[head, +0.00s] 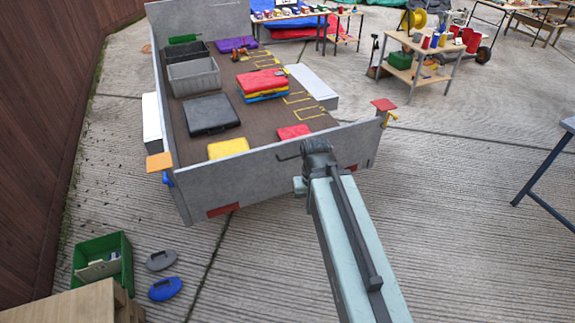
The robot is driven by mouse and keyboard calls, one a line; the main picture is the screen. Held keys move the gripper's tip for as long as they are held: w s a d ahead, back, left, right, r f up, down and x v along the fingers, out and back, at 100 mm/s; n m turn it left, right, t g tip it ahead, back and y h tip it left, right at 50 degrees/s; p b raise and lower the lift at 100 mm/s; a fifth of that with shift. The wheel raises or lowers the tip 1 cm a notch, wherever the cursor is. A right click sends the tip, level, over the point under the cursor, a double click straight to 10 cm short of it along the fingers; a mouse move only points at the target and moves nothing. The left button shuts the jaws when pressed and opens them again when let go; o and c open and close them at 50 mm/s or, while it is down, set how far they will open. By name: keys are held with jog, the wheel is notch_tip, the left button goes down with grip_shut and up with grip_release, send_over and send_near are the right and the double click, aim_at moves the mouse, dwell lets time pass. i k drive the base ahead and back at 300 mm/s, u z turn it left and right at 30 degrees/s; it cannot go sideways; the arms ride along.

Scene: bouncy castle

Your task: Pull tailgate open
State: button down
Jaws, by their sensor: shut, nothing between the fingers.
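The grey tailgate (262,178) stands upright across the near end of the trailer. A blue lever (168,180) shows at its left corner and a yellow lever (391,117) at its right corner. My arm reaches up from the bottom of the picture, and my gripper (318,155) is at the tailgate's top edge, right of its middle. It is shut with nothing in it. A thin dark bar sticks out to its left. My arm hides part of the tailgate, and I cannot tell whether the gripper touches it.
The trailer bed (190,145) carries a black case (211,115), a grey crate (194,77), folded red fabric (262,82) and a yellow pad (228,148). A green crate (103,262) and a blue disc (165,289) lie at lower left.

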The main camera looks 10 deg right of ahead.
aim_at(207, 186)
jog(key=i, duration=0.9)
jog(key=k, duration=0.5)
jog(key=u, duration=0.8)
jog(key=i, duration=0.25)
jog(key=u, duration=0.4)
